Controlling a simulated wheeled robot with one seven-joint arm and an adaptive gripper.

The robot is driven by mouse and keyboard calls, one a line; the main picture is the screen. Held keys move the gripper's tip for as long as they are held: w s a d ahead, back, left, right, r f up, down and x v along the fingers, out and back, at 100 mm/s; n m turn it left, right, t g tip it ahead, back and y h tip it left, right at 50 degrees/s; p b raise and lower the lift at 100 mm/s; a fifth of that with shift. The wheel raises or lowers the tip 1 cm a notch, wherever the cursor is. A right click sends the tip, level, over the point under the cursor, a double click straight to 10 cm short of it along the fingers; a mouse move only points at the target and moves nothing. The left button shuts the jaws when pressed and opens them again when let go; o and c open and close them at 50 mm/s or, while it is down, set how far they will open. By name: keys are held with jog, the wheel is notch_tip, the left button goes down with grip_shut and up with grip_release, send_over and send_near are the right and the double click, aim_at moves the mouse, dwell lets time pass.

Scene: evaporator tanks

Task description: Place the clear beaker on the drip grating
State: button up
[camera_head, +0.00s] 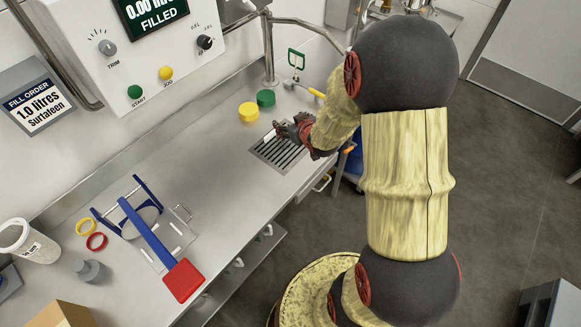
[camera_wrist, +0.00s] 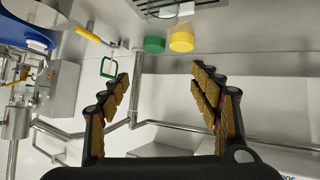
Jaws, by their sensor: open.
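The drip grating (camera_head: 283,157) is a dark slotted panel set in the steel counter. My gripper (camera_head: 290,131) is just above its far edge in the head view and hides part of it. In the wrist view, a clear round vessel that looks like the beaker (camera_wrist: 166,12) stands over the grating (camera_wrist: 145,5) at the top edge, partly cut off. In the head view only a small pale patch shows beside my fingers, and I cannot tell if it is the beaker. In the wrist view my gripper (camera_wrist: 160,78) is open, with nothing between its fingers.
A yellow cap (camera_head: 248,111) and a green cap (camera_head: 266,98) lie on the counter by the grating. A metal pipe (camera_head: 269,50) rises behind them. A blue frame with a red-ended handle (camera_head: 184,280), a white tub (camera_head: 38,246) and rings lie at left. The counter between is clear.

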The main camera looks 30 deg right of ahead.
jog(key=s+a+r+g, duration=0.1)
jog(key=s+a+r, duration=0.35)
jog(key=r, duration=0.35)
jog(key=s+a+r+g, duration=0.1)
jog(key=s+a+r, duration=0.3)
jog(key=s+r, duration=0.25)
jog(key=s+a+r+g+y, duration=0.1)
jog(key=s+a+r, duration=0.2)
jog(key=s, duration=0.6)
jog(key=s+a+r+g, duration=0.2)
jog(key=s+a, duration=0.4)
jog(key=s, duration=0.3)
jog(key=shift+s+r+y, duration=0.35)
jog(key=shift+r+y, duration=0.05)
jog(key=shift+r, duration=0.4)
